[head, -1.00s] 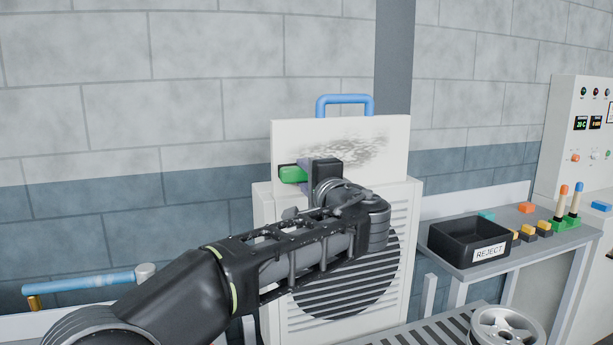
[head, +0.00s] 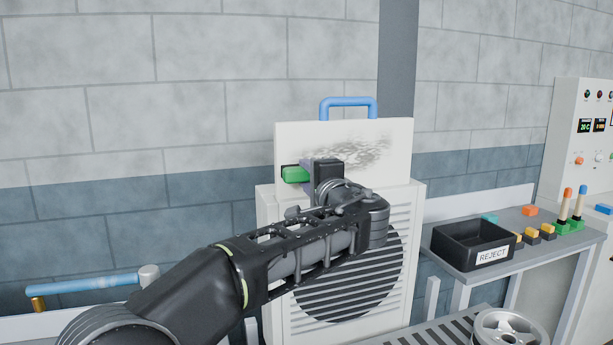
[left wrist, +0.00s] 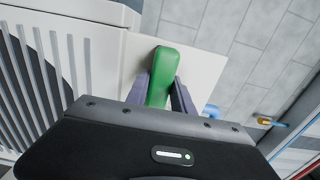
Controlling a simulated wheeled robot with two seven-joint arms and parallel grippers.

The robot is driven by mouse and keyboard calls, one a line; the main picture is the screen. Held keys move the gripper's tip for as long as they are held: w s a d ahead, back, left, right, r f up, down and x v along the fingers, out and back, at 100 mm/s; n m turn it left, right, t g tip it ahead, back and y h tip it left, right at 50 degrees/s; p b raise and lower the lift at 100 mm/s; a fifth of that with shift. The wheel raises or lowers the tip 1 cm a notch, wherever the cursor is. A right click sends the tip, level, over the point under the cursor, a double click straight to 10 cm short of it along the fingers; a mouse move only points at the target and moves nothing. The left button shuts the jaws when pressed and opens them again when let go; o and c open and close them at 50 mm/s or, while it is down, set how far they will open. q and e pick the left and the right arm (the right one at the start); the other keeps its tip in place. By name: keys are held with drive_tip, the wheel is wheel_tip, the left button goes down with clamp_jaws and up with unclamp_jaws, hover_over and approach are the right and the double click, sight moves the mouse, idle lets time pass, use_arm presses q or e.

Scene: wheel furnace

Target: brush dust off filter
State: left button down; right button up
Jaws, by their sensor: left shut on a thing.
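The filter (head: 395,135) is a white upright panel with a blue handle (head: 348,101) on top. It stands out of the top of a white louvred housing (head: 412,215). A grey dust smudge covers its upper middle and right face. My left gripper (head: 305,176) is in front of the filter's lower left part, shut on a green brush (head: 294,174). In the left wrist view the green brush (left wrist: 160,75) sits between the two fingers (left wrist: 161,97), close to the white panel. Whether its bristles touch the panel cannot be told. My right gripper is not in view.
A black REJECT bin (head: 470,240) stands on a grey table at the right, with yellow blocks (head: 532,236) and two upright handled tools (head: 570,205) beside it. A control cabinet (head: 580,130) is behind. A wheel (head: 507,332) lies at lower right. A blue-handled tool (head: 85,285) is at left.

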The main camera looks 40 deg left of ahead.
use_arm(q)
drive_tip(key=shift+w+d, duration=1)
drive_tip(key=shift+w, duration=0.25)
drive_tip(key=shift+w+d+p, duration=0.35)
drive_tip(key=shift+w+d, duration=0.1)
drive_tip(key=shift+w, duration=0.25)
drive_tip(key=shift+w+d+p, duration=0.3)
drive_tip(key=shift+w+d, duration=0.1)
drive_tip(key=shift+w, duration=0.3)
drive_tip(key=shift+w+d+r+p, duration=0.1)
drive_tip(key=shift+w+d+p, duration=0.3)
drive_tip(key=shift+w, duration=0.2)
drive_tip(key=shift+w+d+p, duration=0.25)
drive_tip(key=shift+w+d, duration=0.15)
drive_tip(key=shift+w, duration=0.2)
drive_tip(key=shift+w+d, duration=0.15)
drive_tip(key=shift+w, duration=0.05)
